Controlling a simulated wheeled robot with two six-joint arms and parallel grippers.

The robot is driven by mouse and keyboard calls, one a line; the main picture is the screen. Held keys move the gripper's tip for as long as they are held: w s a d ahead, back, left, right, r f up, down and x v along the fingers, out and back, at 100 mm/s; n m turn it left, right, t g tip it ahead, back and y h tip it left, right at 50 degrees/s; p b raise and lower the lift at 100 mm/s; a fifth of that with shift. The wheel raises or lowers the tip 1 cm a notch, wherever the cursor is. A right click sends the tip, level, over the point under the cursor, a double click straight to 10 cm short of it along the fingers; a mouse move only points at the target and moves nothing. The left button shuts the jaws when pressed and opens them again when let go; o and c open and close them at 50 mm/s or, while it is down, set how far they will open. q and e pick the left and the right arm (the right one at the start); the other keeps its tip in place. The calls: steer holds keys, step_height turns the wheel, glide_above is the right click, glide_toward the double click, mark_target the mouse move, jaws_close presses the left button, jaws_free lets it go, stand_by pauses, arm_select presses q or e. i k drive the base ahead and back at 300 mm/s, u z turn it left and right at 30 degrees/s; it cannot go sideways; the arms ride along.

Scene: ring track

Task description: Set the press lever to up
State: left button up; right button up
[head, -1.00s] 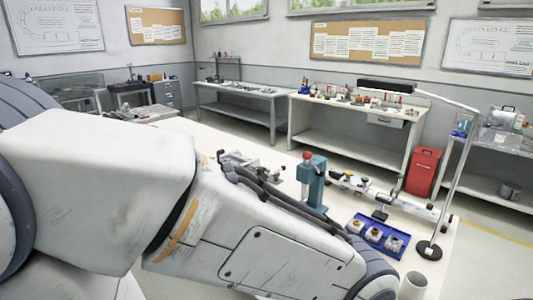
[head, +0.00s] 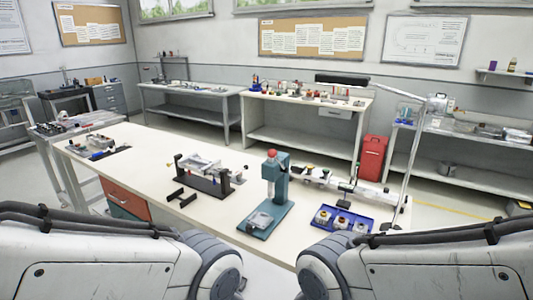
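The press (head: 274,183) stands on the white workbench, right of the middle of the head view. It has a teal column with a red knob (head: 271,154) on top and a teal base plate (head: 265,221) reaching toward me. A separate lever arm is too small to make out, so I cannot tell its position. My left arm enters from the lower left and my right arm from the lower right. Both are in front of the near bench edge, apart from the press. Neither gripper shows in the head view.
A blue tray (head: 338,228) with several small parts lies right of the press. A fixture with dark stands (head: 205,178) is to its left. A lamp (head: 402,165) stands at the right end. The workbench (head: 150,155) has bare surface at left and front.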

mark_target(272, 153)
steer(key=k, duration=0.6)
steer(key=u, duration=0.7)
steer(key=i, duration=1.45)
steer(key=z, duration=0.55)
